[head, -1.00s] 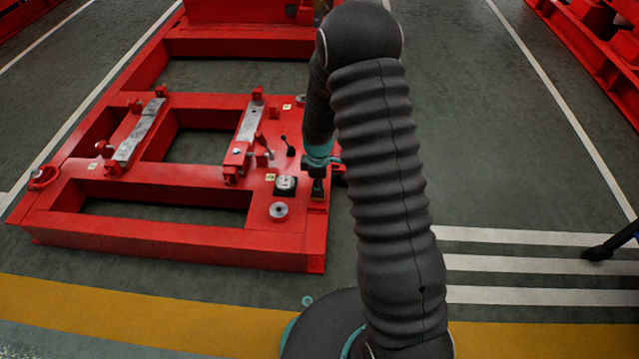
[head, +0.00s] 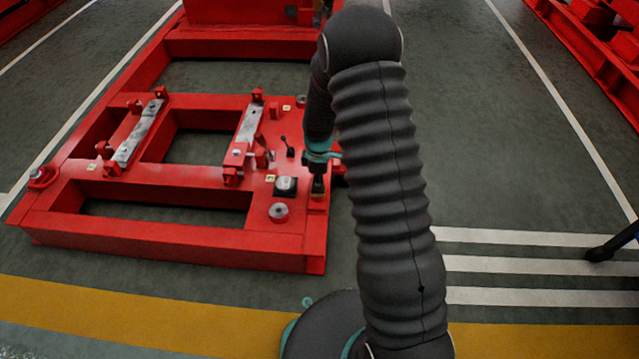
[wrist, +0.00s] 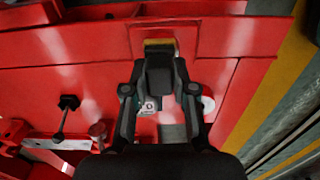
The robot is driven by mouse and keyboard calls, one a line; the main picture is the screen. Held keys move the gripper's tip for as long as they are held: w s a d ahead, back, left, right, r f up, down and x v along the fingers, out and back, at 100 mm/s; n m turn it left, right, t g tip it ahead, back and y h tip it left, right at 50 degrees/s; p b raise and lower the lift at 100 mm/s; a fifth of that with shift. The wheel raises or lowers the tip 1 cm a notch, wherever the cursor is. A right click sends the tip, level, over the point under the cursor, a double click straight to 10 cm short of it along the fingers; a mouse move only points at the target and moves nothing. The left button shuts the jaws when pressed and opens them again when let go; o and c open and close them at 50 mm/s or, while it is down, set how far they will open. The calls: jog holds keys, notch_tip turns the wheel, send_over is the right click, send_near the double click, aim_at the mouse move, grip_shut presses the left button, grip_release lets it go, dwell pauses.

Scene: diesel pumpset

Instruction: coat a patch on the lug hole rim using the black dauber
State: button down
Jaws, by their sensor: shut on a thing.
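The black dauber (wrist: 160,75) is a dark block between the fingers of my gripper (wrist: 160,92) in the wrist view. My gripper is shut on it. In the head view my gripper (head: 318,184) points down over the right edge of the red base frame (head: 170,235), near its front corner. A tan strip (wrist: 160,44) shows just beyond the dauber in the wrist view, against red metal; whether it is part of the dauber or of the frame is unclear. The lug hole rim cannot be made out, and contact with the dauber cannot be told.
A black box with a pale top (head: 286,185), a round grey disc (head: 278,211) and a black lever (head: 289,146) stand on the frame left of my gripper. Two grey bars (head: 139,132) lie farther left. Open floor lies right of the frame.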

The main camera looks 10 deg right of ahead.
jog(key=shift+w, duration=0.1)
jog(key=shift+w+d+f, duration=0.1)
jog(key=shift+w+d, duration=0.1)
jog(key=shift+w, duration=0.15)
jog(key=shift+s+a+r, duration=0.1)
jog(key=shift+s+a, duration=0.1)
jog(key=shift+s, duration=0.3)
jog(key=shift+s+a+r, duration=0.1)
jog(key=shift+s+a, duration=0.05)
jog(key=shift+s, duration=0.35)
jog(key=shift+s+a+f+b, duration=0.2)
jog(key=shift+s+b, duration=0.1)
jog(key=shift+s, duration=0.25)
jog(key=shift+w, duration=0.1)
jog(key=shift+w+d+r, duration=0.1)
jog(key=shift+w+d, duration=0.1)
jog(key=shift+w, duration=0.3)
jog(key=shift+w+d+r, duration=0.1)
jog(key=shift+w+d, duration=0.05)
jog(key=shift+w, duration=0.3)
jog(key=shift+w+d+f, duration=0.1)
jog(key=shift+w+d, duration=0.1)
jog(key=shift+w, duration=0.35)
